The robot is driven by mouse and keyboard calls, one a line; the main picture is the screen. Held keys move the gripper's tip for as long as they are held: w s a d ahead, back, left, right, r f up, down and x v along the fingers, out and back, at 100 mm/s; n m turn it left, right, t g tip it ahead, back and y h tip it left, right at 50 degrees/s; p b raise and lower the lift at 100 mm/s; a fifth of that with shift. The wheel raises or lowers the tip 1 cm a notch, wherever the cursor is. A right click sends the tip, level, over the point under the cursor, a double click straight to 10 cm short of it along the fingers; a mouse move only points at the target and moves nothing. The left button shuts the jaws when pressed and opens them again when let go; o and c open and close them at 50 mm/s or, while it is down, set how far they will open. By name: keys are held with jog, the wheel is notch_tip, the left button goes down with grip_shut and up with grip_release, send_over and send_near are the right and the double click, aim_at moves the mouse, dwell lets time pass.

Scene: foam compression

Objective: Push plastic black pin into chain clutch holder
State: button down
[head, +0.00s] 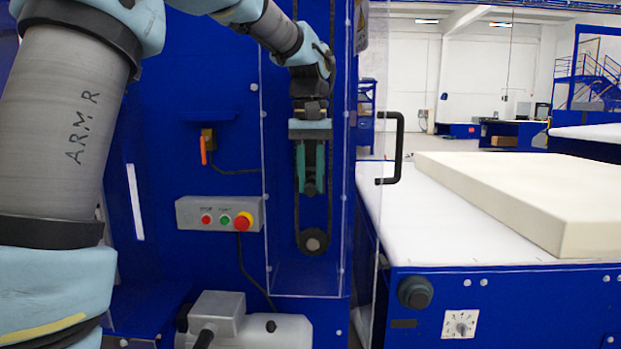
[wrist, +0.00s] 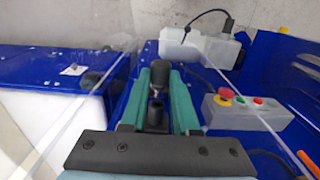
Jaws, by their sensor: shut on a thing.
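My gripper (head: 310,186) points down in front of the blue machine panel, inside the clear guard area. Its two teal fingers are shut on the black pin (head: 310,187), a dark piece showing between the fingertips. In the wrist view, the black pin (wrist: 157,86) stands between the teal fingers of my gripper (wrist: 157,75). A black chain runs down beside the gripper to a dark round sprocket (head: 313,241), which is below the fingertips and apart from them. I cannot clearly make out the chain clutch holder; part of the chain area is hidden behind my gripper.
Clear guard panels (head: 361,200) flank the area, with a black handle (head: 397,148) at right. A control box (head: 219,213) with buttons is at left, and a grey motor (head: 245,322) is below. A foam block (head: 520,190) lies on the white table (head: 437,223).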

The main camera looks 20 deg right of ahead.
jog(key=shift+w+d+r+p, duration=0.1)
jog(key=shift+w+d+p, duration=0.2)
jog(key=shift+w+p, duration=0.35)
jog(key=shift+w+d+p, duration=0.25)
jog(key=shift+w+p, duration=0.3)
jog(key=shift+w, duration=0.05)
jog(key=c, duration=0.6)
grip_release()
jog(key=shift+s, duration=0.1)
jog(key=shift+s+a+b, duration=0.4)
jog(key=shift+s, duration=0.45)
jog(key=shift+s+a+b, duration=0.45)
jog(key=shift+s, duration=0.45)
jog(key=shift+s+a+b, duration=0.4)
jog(key=shift+s, duration=0.45)
notch_tip(320, 180, up, 11)
jog(key=shift+f, duration=0.15)
